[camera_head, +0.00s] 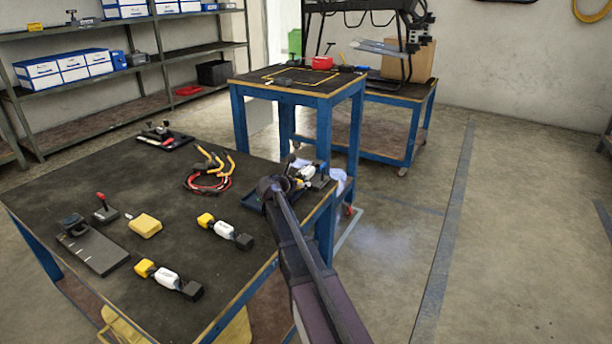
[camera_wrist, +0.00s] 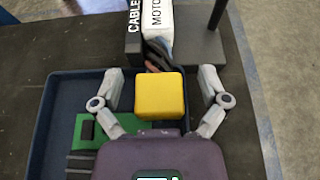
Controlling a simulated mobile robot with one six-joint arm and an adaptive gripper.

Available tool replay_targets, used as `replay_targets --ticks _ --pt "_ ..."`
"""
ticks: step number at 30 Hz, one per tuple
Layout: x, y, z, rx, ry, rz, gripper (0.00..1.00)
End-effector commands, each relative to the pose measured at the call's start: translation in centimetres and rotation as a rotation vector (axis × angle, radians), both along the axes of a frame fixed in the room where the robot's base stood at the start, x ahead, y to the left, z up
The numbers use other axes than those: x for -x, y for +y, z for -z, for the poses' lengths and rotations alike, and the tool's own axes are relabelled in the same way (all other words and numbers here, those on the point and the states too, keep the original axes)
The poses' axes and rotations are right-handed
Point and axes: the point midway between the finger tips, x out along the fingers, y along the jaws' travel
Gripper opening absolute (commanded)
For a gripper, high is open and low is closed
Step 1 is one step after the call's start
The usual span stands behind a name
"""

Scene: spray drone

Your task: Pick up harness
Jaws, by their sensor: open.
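In the wrist view, a harness shows as a yellow block (camera_wrist: 160,96), dark wires, a white block lettered "MOTO" (camera_wrist: 158,20) and a black block lettered "CABLE" (camera_wrist: 133,35). My gripper (camera_wrist: 160,82) is open, with one finger on each side of the yellow block and gaps at both sides. In the head view, my gripper (camera_head: 285,180) is over the table's right corner, partly hiding this harness (camera_head: 307,173). Two similar yellow-white-black harnesses (camera_head: 225,231) (camera_head: 168,279) lie on the table. A loop of red and black wires with yellow ends (camera_head: 208,178) lies farther back.
A dark blue tray (camera_wrist: 55,96) with a green part (camera_wrist: 88,130) lies under my gripper. The black-topped table (camera_head: 110,195) also holds a yellow block (camera_head: 145,226) and a dark stand (camera_head: 95,250). A taller blue-legged table (camera_head: 238,120) stands close behind.

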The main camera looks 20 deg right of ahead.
Motion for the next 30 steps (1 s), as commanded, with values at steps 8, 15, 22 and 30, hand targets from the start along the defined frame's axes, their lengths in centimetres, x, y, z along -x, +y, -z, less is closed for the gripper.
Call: replay_targets --ticks 8,15,22,30 --pt "0.0 0.0 0.0 0.000 0.000 0.000 0.32" --pt "0.0 0.0 0.0 0.000 0.000 0.000 0.00" --pt "0.0 0.0 -0.1 0.000 0.000 0.000 0.00" --pt "0.0 0.0 -1.2 0.000 0.000 0.000 0.00"
